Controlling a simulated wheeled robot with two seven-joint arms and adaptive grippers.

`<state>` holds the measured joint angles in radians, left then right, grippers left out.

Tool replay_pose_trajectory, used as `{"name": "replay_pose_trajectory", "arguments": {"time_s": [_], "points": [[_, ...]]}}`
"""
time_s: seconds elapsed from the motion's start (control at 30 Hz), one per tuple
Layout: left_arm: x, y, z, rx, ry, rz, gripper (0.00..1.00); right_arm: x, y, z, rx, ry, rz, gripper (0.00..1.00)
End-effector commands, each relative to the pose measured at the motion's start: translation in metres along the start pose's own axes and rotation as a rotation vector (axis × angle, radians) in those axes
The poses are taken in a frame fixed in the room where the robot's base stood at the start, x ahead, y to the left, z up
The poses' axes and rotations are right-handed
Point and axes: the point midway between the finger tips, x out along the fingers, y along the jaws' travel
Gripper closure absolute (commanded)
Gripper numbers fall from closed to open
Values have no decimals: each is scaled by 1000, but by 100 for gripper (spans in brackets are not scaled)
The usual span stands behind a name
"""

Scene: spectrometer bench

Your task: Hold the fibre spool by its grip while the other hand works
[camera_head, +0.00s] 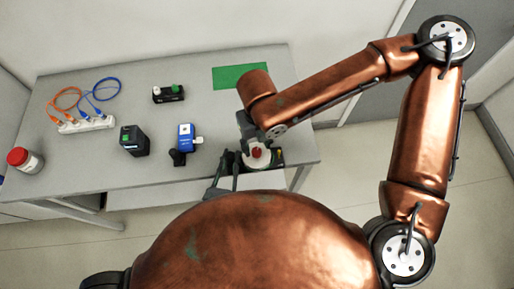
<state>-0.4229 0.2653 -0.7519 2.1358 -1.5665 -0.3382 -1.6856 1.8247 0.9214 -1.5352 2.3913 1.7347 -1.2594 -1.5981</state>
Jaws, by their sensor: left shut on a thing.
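The fibre spool appears to be the white round piece (250,162) with a red centre, near the front right edge of the grey table (100,180). A dark part with a yellow patch shows beside it. My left gripper (232,161) shows as dark links rising from behind my body, at the left side of the spool; it is shut on it. The grip itself is too small and covered to make out. My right gripper (250,138) points down from the copper arm, just above the spool. Its fingertips are not clear, and I cannot tell if they touch the spool.
Left of the spool stand a blue device (186,137) and a black box (134,142). A white strip (87,125) with orange and blue cables and a red-lidded jar (27,161) are at left.

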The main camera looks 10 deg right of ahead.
Motion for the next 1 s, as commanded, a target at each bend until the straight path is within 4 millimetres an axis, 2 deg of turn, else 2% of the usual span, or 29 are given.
{"name": "replay_pose_trajectory", "arguments": {"time_s": [0.1, 0.2, 0.57, 1.0], "points": [[0, 0, 1, 0, -1, 0, 100, 17, 0, 0, 0, 1, 0, 60], [0, 0, 1, 0, -1, 0, 100, 25, 0, 0, -1, 0, 0, 60], [0, 0, 1, 0, -1, 0, 100, 30, 0, 0, 0, -1, 2, 60], [0, 0, 0, 0, -1, 0, 100, 30, 0, 0, 0, -1, 1, 89]]}}
